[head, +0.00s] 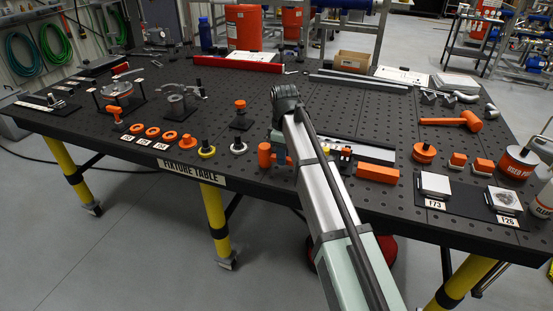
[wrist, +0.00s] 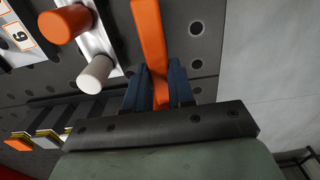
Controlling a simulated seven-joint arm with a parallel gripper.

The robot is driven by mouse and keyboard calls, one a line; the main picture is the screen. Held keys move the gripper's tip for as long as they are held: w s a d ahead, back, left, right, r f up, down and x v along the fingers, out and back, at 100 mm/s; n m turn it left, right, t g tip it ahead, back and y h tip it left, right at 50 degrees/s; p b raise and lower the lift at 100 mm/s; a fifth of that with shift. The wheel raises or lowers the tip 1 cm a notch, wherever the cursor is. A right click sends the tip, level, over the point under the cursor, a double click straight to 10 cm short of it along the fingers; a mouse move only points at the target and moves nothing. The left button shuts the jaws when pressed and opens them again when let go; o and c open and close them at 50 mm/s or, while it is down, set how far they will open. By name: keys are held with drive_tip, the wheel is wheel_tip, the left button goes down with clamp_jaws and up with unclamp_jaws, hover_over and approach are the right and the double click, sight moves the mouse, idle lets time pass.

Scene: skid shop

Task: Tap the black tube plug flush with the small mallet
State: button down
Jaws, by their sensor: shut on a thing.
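My gripper (wrist: 160,88) is shut on an orange bar, which looks like the handle of the small mallet (wrist: 148,35). The bar runs up and out of the top of the wrist view, so its far end is hidden there. In the head view an orange cylinder (head: 265,155) shows just left of my arm, low over the table's front part; it looks like the mallet's head. My fingers are mostly hidden behind my arm there. I cannot make out the black tube plug for sure; a pale flanged piece with a dark top (head: 238,146) stands left of my arm.
The perforated fixture table (head: 330,100) holds many parts. A larger orange mallet (head: 450,120) lies at the right. An orange block (head: 376,173) lies right of my arm. In the wrist view an orange cylinder (wrist: 62,24) and a pale cylinder (wrist: 95,75) stand left of my fingers.

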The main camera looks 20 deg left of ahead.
drive_tip(key=shift+r, duration=0.15)
idle(0.3)
drive_tip(key=shift+r, duration=2.9)
drive_tip(key=shift+w+d, duration=0.1)
drive_tip(key=shift+d, duration=0.05)
drive_tip(key=w+r, duration=0.6)
drive_tip(key=w, duration=0.1)
drive_tip(key=shift+w+a+r, duration=0.15)
drive_tip(key=shift+w+a, duration=0.25)
drive_tip(key=shift+f, duration=0.4)
